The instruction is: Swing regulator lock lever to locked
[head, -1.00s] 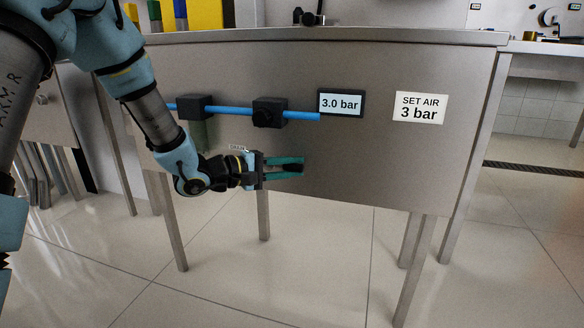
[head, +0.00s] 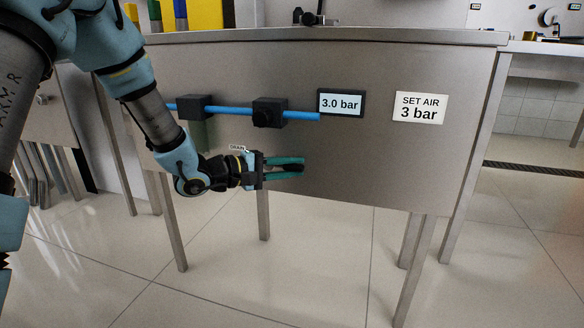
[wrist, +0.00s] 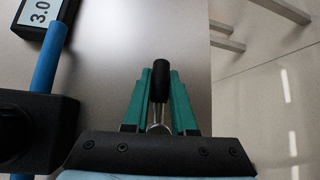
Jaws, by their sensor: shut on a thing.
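The lock lever (wrist: 161,80) has a black grip on a thin metal stem. In the wrist view it stands between the two green fingers of my gripper (wrist: 160,95), which are shut on it. In the head view my gripper (head: 296,168) is low on the steel panel, below and slightly right of the regulator (head: 268,112). Only a dark bit of the lever's grip shows there between the fingers. The regulator is a black block with a round knob on the blue air pipe.
A gauge (head: 341,103) reads 3.0 bar, and a sign (head: 420,107) says SET AIR 3 bar. Another black block (head: 193,106) sits on the blue pipe (head: 229,109). A DRAIN label (head: 237,148) is just above my wrist. The panel right of my gripper is bare.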

